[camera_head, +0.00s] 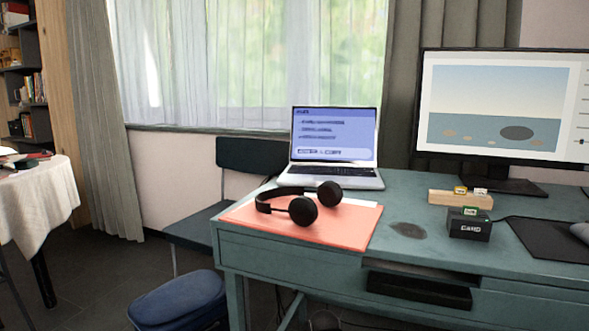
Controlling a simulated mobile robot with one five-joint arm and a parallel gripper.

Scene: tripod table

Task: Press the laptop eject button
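An open silver laptop (333,178) stands at the back left of a blue-green desk (420,192). Its screen (336,134) is lit, with a pale blue page and blurred lines of text. Its keyboard faces me, partly seen behind the headphones. The eject button is too small to make out on the laptop. My gripper is not in view.
Black headphones (302,211) lie on an orange folder (335,224) in front of the laptop. A monitor (505,108), a wooden block (460,199), a small black box (469,224) and a dark mat (552,238) are to the right. A chair (250,156) stands behind the desk's left end.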

